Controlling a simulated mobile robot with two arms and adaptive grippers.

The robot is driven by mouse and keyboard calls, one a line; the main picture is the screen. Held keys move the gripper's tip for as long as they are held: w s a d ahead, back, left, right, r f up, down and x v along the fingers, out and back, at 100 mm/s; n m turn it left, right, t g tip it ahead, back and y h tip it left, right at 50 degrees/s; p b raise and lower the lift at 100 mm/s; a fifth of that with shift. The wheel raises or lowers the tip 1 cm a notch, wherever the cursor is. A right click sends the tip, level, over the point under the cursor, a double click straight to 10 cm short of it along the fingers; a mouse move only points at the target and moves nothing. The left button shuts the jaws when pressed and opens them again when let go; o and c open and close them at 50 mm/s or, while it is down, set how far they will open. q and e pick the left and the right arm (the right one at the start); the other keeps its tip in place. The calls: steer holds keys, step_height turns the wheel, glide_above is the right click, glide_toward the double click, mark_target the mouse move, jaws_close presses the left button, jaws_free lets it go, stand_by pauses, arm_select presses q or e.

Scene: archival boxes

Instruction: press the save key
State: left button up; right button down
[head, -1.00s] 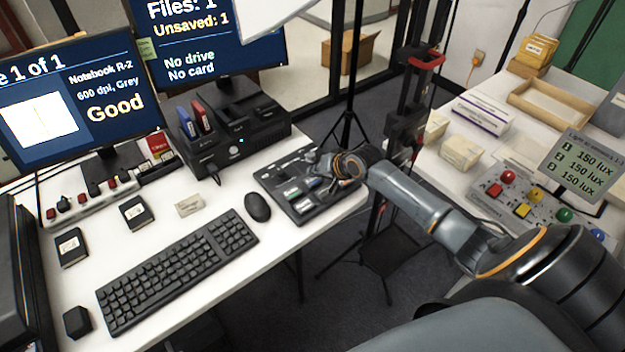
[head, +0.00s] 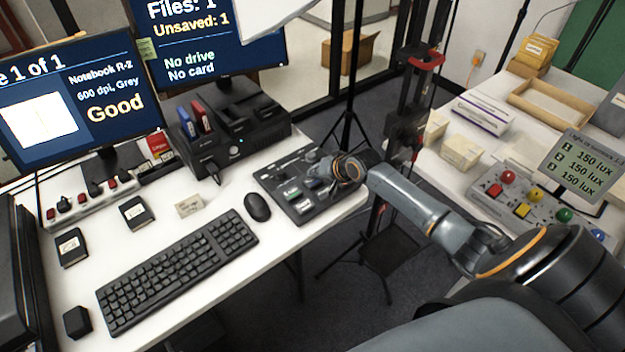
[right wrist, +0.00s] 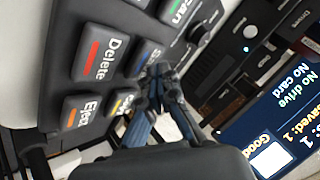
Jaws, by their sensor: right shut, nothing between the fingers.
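The dark key panel (head: 272,182) lies on the right end of the white desk. In the right wrist view, its keys fill the upper left: Delete (right wrist: 98,54) with a red bar, Eject (right wrist: 82,112) with an orange bar, and a green-marked key (right wrist: 178,10). A blue-marked key (right wrist: 147,52), its label starting with "S", is partly hidden behind the fingertips. My right gripper (right wrist: 158,75) is shut and empty, its tips at the blue-marked key; I cannot tell if they touch. It also shows over the panel in the head view (head: 322,178). My left gripper is out of view.
A mouse (head: 257,207) and keyboard (head: 180,272) lie left of the panel. A black drive unit (head: 235,140) stands behind it. The monitor (head: 215,45) reads "Unsaved: 1", "No drive" and "No card".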

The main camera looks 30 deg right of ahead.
mark_target(315, 181)
steer(key=shift+f, duration=0.6)
stand_by(0.8)
steer(key=shift+r, duration=0.1)
steer(key=shift+r+p, duration=0.9)
step_height(315, 181, up, 5)
steer(key=p, duration=0.5)
stand_by(0.6)
